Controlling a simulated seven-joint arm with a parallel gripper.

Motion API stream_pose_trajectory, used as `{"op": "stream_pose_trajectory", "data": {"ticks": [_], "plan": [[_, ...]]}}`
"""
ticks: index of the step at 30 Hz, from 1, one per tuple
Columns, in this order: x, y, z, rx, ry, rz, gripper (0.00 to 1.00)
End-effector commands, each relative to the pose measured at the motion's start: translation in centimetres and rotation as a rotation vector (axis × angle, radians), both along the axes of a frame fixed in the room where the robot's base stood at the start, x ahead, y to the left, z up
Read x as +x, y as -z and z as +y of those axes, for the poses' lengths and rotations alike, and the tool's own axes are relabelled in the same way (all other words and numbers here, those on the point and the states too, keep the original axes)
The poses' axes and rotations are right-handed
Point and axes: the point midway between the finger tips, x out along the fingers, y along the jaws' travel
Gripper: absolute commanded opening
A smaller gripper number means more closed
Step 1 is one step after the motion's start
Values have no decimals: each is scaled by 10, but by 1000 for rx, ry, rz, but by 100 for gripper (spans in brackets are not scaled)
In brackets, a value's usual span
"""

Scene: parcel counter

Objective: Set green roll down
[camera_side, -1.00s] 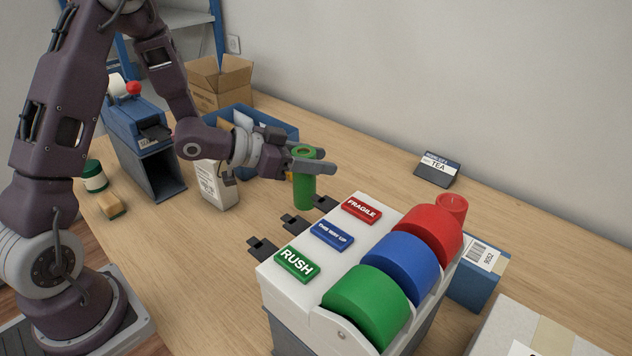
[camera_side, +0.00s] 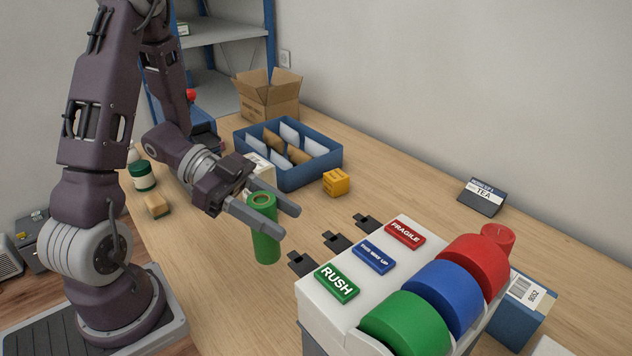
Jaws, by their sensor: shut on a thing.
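The green roll (camera_side: 265,236) is a tall green cylinder with a brown core showing at its top. My gripper (camera_side: 289,222) is shut on its upper part, one finger on each side. The roll is upright or nearly so, left of the black tabs in front of the label dispenser. I cannot tell whether its bottom touches the table (camera_side: 215,290).
The white dispenser (camera_side: 352,316) with large green, blue and red rolls stands at the lower right. Three black tabs (camera_side: 335,241) lie beside it. Behind are a blue divided tray (camera_side: 290,182), a yellow cube (camera_side: 336,182) and a cardboard box (camera_side: 268,100). Table in front of the roll is clear.

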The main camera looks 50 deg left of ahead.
Motion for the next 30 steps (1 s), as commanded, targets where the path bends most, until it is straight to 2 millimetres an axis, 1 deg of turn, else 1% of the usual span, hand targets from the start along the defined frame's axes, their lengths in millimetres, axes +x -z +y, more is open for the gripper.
{"op": "stream_pose_trajectory", "data": {"ticks": [1, 3, 4, 6, 9, 13, 21, 25, 30], "plan": [[-21, 1, 0, -2, 82, 0, 0], [-48, 1, 2, 0, 188, -2, 0], [-57, 0, 2, 0, 224, -1, 0], [-73, -1, 4, 0, 284, -2, 0], [-83, 0, 6, 0, 326, -1, 0], [-85, 12, 6, -3, 331, 2, 0], [-85, 50, 6, -1, 331, 0, 0], [-84, 62, 6, 1, 330, 0, 0], [-84, 67, 6, 3, 329, -3, 0]]}}
